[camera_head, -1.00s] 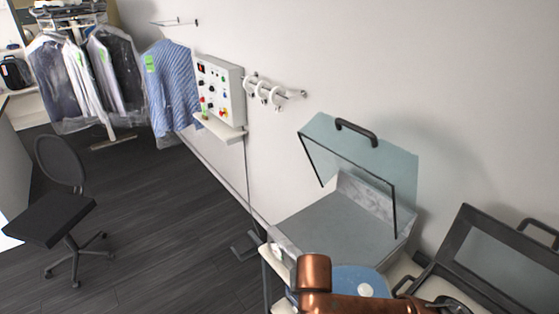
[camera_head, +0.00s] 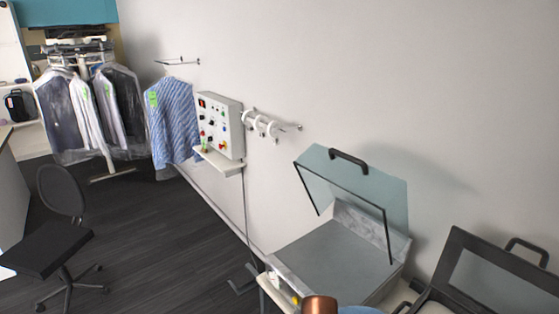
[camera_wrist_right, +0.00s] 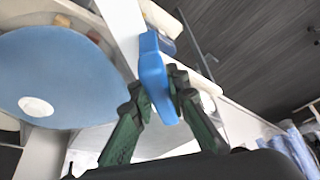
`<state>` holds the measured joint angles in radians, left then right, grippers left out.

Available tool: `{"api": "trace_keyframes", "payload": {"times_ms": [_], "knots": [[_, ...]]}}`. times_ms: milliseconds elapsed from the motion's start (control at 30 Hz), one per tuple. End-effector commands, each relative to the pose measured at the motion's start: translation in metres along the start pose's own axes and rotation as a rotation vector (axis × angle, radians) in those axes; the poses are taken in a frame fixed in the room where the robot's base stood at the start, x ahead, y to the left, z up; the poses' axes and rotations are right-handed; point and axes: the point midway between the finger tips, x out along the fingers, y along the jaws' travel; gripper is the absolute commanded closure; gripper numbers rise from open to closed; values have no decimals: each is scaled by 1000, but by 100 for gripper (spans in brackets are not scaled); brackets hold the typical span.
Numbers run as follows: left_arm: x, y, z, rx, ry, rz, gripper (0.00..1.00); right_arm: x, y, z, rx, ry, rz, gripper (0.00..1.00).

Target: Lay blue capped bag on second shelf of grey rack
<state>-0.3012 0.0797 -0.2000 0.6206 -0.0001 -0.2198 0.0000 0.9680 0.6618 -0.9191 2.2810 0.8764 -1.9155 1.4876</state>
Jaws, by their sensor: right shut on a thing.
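My right gripper (camera_wrist_right: 157,100) shows in the right wrist view with its dark green fingers shut on a narrow, bright blue thing, which I take to be the blue capped bag (camera_wrist_right: 151,66). It stands up between the fingertips, and only its narrow blue part shows; I cannot make out a separate cap. In the head view neither gripper shows. I cannot pick out a grey rack with certainty; pale shelves (camera_head: 30,134) show only partly at the far left edge.
A wide blue rounded surface with a white disc (camera_wrist_right: 37,106) lies beside the gripper. A grey basin with a raised clear lid (camera_head: 335,262) stands along the wall. An office chair (camera_head: 50,245), control box (camera_head: 221,126) and garment rail (camera_head: 112,175) stand farther left. Dark floor between them is open.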

Motion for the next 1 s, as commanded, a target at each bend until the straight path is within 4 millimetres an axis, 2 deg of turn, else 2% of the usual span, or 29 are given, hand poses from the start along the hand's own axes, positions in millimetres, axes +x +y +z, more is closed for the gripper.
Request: {"api": "trace_keyframes", "payload": {"times_ms": [300, 467, 567, 800, 1000], "knots": [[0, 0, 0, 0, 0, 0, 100, 0, 18, 0, 0, 1, 1, 100], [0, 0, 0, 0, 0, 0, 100, 0, 39, 0, 2, 0, 3, 100], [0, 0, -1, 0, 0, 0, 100, 0, 54, 0, 4, 0, 5, 100], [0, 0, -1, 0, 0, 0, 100, 0, 106, 0, 5, 1, 6, 100], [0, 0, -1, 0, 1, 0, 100, -1, 134, 0, 2, 2, 5, 100]]}}
